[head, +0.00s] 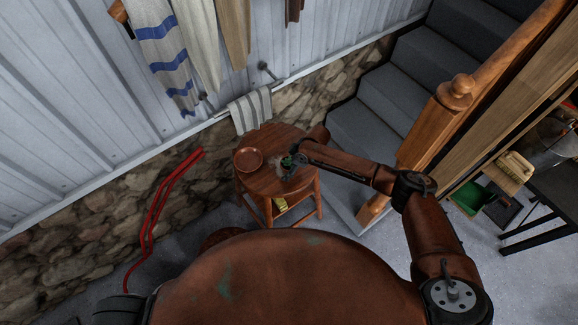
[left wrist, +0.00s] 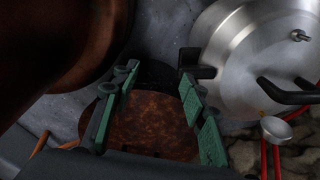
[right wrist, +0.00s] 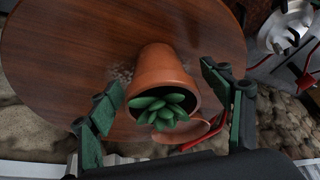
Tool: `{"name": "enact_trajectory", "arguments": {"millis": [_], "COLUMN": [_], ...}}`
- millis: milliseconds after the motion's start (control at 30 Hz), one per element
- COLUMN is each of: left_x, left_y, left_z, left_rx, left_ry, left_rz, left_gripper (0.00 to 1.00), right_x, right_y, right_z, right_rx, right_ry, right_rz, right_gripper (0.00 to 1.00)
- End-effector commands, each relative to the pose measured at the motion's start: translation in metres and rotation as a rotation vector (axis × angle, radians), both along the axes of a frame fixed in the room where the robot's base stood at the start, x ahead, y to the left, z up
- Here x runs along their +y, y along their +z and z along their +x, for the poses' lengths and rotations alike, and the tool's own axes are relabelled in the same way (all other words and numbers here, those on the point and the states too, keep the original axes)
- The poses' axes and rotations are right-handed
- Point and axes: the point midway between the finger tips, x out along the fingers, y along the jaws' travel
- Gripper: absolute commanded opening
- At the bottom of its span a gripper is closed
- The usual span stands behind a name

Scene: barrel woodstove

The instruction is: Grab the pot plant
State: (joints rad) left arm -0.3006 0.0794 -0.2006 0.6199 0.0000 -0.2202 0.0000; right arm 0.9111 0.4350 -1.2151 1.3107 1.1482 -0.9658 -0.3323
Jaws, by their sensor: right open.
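The pot plant is a terracotta pot (right wrist: 162,72) with a green succulent (right wrist: 165,110). It stands on the round wooden table (right wrist: 70,50), which also shows in the head view (head: 268,185). My right gripper (right wrist: 165,125) is open, with its fingers on either side of the plant in the right wrist view. No finger clearly touches the pot. In the head view my right gripper (head: 289,163) is over the table and mostly hides the plant. My left gripper (left wrist: 155,92) is open and empty, showing only in the left wrist view.
A terracotta saucer (head: 248,160) lies on the table, left of my right gripper. A striped towel (head: 251,109) hangs behind the table by the stone wall. Stairs (head: 385,105) and a wooden post (head: 428,135) stand right. A metal pot (left wrist: 250,60) is near my left gripper.

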Motion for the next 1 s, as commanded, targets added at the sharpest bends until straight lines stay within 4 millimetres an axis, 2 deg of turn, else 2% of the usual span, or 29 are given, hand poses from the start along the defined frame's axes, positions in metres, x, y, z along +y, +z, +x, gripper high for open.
{"name": "enact_trajectory", "arguments": {"millis": [233,1000], "left_x": [0.0005,0.0009], "left_y": [0.0001,0.0001], "left_z": [-0.0003,0.0001], "left_rx": [0.001,0.0], "left_ry": [0.0,0.0], "left_rz": [0.001,0.001], "left_gripper": [0.4,0.4], "right_x": [0.0007,0.0003], "right_y": [-0.0004,-0.0003], "right_z": [0.0004,0.0005], "right_rx": [-0.002,-0.001], "right_ry": [0.001,0.0], "right_rz": [0.001,0.0], "right_gripper": [0.71,0.18]}}
